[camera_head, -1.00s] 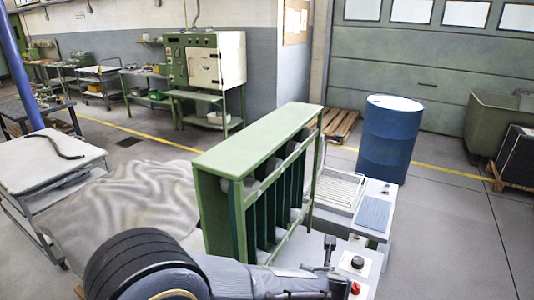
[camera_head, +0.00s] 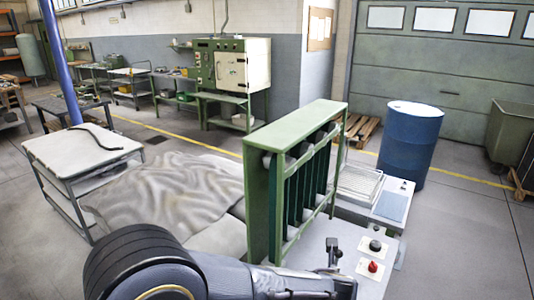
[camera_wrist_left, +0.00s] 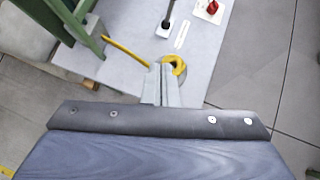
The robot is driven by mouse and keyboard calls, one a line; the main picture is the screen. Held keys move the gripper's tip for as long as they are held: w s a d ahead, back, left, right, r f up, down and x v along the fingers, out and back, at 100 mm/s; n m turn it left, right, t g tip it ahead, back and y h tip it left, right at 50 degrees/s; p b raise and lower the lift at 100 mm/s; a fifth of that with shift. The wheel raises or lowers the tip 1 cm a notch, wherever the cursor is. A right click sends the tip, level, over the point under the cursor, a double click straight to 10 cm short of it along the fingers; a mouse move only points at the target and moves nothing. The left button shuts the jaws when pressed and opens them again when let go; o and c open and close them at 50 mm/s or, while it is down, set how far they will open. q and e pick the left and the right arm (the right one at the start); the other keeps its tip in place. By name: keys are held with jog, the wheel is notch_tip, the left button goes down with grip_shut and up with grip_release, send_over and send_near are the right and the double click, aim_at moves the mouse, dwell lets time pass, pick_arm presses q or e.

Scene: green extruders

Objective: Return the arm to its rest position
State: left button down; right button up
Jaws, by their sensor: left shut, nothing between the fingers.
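My left gripper (camera_wrist_left: 160,70) shows in the left wrist view with its two pale fingers together and nothing between them. It is above a light grey tabletop (camera_wrist_left: 130,70), and a yellow ring-shaped part (camera_wrist_left: 177,64) shows just beside the fingertips. I cannot tell the exact height over the tabletop. In the head view, my left arm crosses the bottom of the picture, in front of the green extruder frame (camera_head: 262,205). The left fingers cannot be made out there. My right gripper is in neither view.
Black (camera_head: 375,245) and red (camera_head: 372,267) controls sit on the table beside the green frame. A blue barrel (camera_head: 410,145) stands behind it at the right. A grey cloth-like cover (camera_head: 175,195) and a trolley (camera_head: 75,150) are at the left. Open floor lies at the right.

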pick_arm(q)
jog(key=s+a+r+n+g+y, duration=0.1)
jog(key=s+a+r+n, duration=0.1)
jog(key=a+n, duration=0.6)
jog(key=s+a+r+n+g, duration=0.1)
jog(key=s+a+r+n, duration=0.15)
jog(key=a+n, duration=0.6)
jog(key=s+a+r+n+y, duration=0.15)
jog(key=a+n, duration=0.25)
jog(key=a, duration=0.8)
jog(key=s+a+n+h, duration=0.2)
jog(key=s+a+n, duration=0.1)
jog(key=s+n, duration=0.5)
jog(key=s+a+n+h, duration=0.1)
jog(key=s+a+n, duration=0.2)
jog(key=s+n, duration=0.6)
jog(key=shift+s+a+n+g+h, duration=0.25)
jog(key=shift+a+n+g+h, duration=0.15)
jog(key=shift+n, duration=1.35)
